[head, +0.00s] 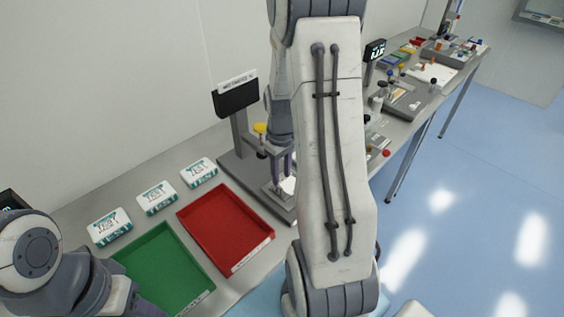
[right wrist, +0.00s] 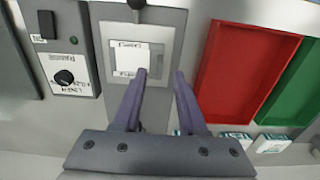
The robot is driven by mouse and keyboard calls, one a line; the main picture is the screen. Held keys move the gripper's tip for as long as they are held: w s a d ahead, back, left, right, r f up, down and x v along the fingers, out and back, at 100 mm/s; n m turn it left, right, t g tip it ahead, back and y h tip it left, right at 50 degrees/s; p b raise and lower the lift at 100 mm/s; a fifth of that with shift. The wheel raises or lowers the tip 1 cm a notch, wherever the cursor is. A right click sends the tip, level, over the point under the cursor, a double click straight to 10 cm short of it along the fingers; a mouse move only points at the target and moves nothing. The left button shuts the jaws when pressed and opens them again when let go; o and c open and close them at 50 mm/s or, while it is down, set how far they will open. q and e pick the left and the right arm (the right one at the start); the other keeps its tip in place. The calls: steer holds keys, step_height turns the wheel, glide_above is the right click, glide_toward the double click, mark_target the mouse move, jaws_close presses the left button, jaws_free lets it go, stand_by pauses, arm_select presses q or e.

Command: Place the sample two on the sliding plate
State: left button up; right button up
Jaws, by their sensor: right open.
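My right gripper (right wrist: 161,74) is open, with its two purple fingers apart and nothing between their tips. In the head view it (head: 283,168) is low over the grey machine, partly behind my right arm. A white square piece with small print (right wrist: 128,57) lies on the light grey plate (right wrist: 168,22) of the machine; the left fingertip overlaps its lower right edge, and I cannot tell if they touch. White and teal TEST packs stand in a row on the table: a near one (head: 109,227), a middle one (head: 157,198) and a far one (head: 198,172). None shows a readable number. My left gripper is mostly cut off at lower left.
A red tray (head: 225,228) and a green tray (head: 163,270) lie in front of the packs. The machine has a dark display on a post (head: 237,97) and a panel with a black knob (right wrist: 65,77). Other instruments (head: 405,98) crowd the table beyond my right arm.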

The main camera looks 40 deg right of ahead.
step_height(320, 180, up, 6)
steer(key=f, duration=0.1)
steer(key=s+a+r+n, duration=0.2)
steer(key=a, duration=0.9)
steer(key=s+a+r+n, duration=0.2)
steer(key=a+r, duration=0.1)
steer(key=a, duration=0.8)
steer(key=s+a+n+y, duration=0.1)
steer(key=s+a+n, duration=0.1)
steer(key=s+a, duration=0.6)
steer(key=s, duration=0.4)
steer(key=shift+s+a+r, duration=0.15)
steer(key=shift+a+r, duration=0.15)
steer(key=shift+a, duration=0.05)
steer(key=shift+b, duration=0.3)
